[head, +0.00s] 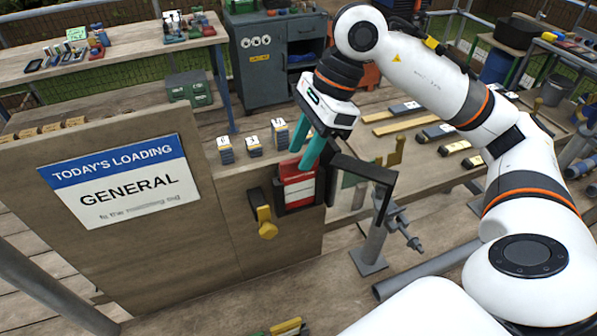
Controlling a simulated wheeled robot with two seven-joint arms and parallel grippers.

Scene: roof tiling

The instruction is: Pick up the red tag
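The red tag (297,188), red with a white panel, sits in a dark holder on the front of the wooden board, right of the sign. My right gripper (302,160) reaches down from above with two teal fingers at the tag's top edge. The fingers stand apart, one farther back and one in front, with a gap showing between them. Where their tips meet the tag is partly hidden, and I see no clear grip on it. My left gripper is not in view.
A yellow-handled latch (266,224) hangs left of the tag. A black bracket (362,170) and a grey metal stand (372,245) are close on the right. Small stacked blocks (253,146) stand behind the board. A sign (120,185) reads "Today's loading general".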

